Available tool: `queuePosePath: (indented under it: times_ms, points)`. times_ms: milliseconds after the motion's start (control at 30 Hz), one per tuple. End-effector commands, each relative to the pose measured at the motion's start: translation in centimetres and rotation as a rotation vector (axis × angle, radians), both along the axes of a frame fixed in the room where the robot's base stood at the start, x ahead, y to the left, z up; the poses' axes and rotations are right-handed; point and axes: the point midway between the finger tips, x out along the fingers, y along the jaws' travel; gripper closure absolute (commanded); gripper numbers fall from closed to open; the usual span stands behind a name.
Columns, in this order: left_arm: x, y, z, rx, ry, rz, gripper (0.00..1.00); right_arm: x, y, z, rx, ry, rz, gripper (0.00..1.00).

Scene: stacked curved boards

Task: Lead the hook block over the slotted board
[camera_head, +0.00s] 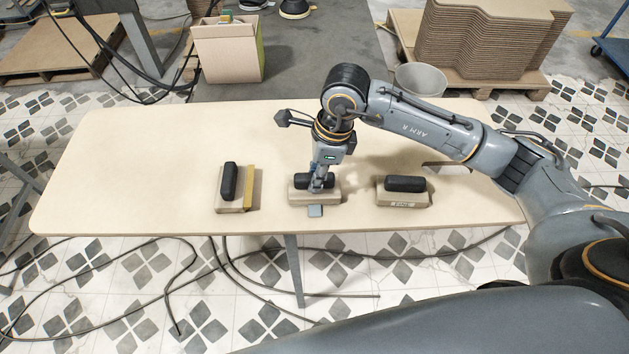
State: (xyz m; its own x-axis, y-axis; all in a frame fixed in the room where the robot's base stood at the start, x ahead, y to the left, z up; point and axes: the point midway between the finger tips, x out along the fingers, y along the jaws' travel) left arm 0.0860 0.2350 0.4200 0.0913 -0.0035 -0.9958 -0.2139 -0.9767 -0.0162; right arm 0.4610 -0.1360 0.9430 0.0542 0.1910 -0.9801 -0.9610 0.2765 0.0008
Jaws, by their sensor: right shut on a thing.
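Three tan blocks with black grips lie on the pale table. My right gripper (320,187) reaches down from above and is shut on the black grip of the middle block (298,197). This block appears to rest on the tabletop, with a small blue-grey tab (315,211) at its front edge. The left block (229,203) has a yellow strip along its right side. I cannot tell which is the hook block, nor make out a slotted board on the table. My left gripper is not in view.
The table (120,190) is bare on its left side. Behind it stand an open box (228,52), a grey bin (420,80) and a stack of curved boards (490,40) on a pallet. My right arm spans the table's right side. Cables lie on the floor.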

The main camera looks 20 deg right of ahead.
Motion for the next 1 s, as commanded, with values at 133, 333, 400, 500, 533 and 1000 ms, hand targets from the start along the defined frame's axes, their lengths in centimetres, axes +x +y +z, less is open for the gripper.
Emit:
queuePosePath:
  times_ms: [133, 333, 400, 500, 533, 1000]
  points:
    - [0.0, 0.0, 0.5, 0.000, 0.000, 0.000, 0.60, 0.0, 0.0, 0.8, 0.001, -0.001, 0.000, 1.00]
    - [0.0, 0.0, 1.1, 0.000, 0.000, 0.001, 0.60, 0.0, 0.0, 2.1, 0.001, -0.001, 0.001, 1.00]
    - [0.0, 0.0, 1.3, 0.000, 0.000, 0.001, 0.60, 0.1, 0.0, 2.5, 0.000, -0.002, 0.001, 1.00]
    - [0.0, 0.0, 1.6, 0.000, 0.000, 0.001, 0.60, 0.1, 0.0, 3.1, 0.000, -0.002, 0.001, 1.00]
    - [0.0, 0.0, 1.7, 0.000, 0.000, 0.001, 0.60, 0.1, 0.0, 3.3, 0.000, -0.002, 0.001, 1.00]
    - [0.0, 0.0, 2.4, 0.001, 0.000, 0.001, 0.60, 0.0, 0.0, 5.0, 0.000, -0.001, 0.000, 1.00]
